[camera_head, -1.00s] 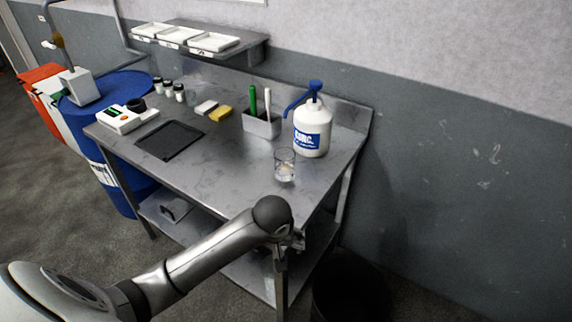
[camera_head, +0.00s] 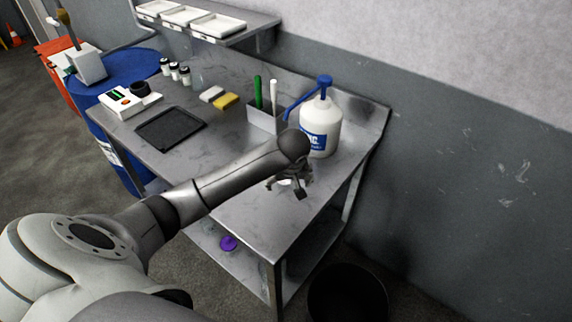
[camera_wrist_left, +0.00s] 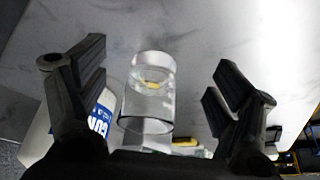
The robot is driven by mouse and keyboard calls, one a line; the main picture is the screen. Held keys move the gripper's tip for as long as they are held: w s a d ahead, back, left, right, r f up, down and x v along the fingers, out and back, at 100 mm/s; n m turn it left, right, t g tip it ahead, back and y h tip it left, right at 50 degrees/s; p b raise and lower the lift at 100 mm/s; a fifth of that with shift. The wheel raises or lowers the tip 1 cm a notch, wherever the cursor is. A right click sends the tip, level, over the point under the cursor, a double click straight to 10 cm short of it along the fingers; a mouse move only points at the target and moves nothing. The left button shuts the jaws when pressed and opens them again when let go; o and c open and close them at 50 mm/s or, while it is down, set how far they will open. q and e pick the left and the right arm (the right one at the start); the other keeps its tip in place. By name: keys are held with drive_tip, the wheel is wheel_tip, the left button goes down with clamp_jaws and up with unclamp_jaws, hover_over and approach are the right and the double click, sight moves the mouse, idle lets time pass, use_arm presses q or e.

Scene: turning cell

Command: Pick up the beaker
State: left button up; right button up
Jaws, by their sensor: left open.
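The clear glass beaker (camera_wrist_left: 148,95) stands between the spread fingers of my left gripper (camera_wrist_left: 160,100) in the left wrist view. Something small and yellowish shows through its glass. In the head view my left gripper (camera_head: 289,190) is low over the front right part of the steel table (camera_head: 225,200), and it hides most of the beaker. The gripper is open, with visible gaps between its fingers and the glass. My right gripper is not in view.
A white pump bottle (camera_head: 321,130) with a blue pump stands close behind my left gripper. A holder (camera_head: 262,118) with a green and a white stick is left of it. A black tray (camera_head: 170,128) lies farther left. A dark bin (camera_head: 347,295) stands on the floor.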

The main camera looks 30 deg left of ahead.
sight(286, 182)
use_arm(q)
drive_tip(key=w+a, duration=0.2)
drive_tip(key=w, duration=0.1)
drive_tip(key=shift+a+p, duration=0.2)
drive_tip(key=shift+p, duration=0.15)
drive_tip(key=shift+w+a+f, duration=0.1)
drive_tip(key=shift+w+a, duration=0.1)
drive_tip(key=shift+w, duration=0.05)
drive_tip(key=shift+w+a, duration=0.15)
drive_tip(key=shift+w, duration=0.05)
drive_tip(key=shift+w+a, duration=0.2)
drive_tip(key=shift+a, duration=0.05)
drive_tip(key=shift+w+a+p, duration=0.55)
drive_tip(key=shift+w+a, duration=0.1)
drive_tip(key=shift+w, duration=0.15)
drive_tip(key=shift+x, duration=0.95)
drive_tip(key=shift+w+a+f, duration=0.2)
drive_tip(key=shift+f, duration=0.3)
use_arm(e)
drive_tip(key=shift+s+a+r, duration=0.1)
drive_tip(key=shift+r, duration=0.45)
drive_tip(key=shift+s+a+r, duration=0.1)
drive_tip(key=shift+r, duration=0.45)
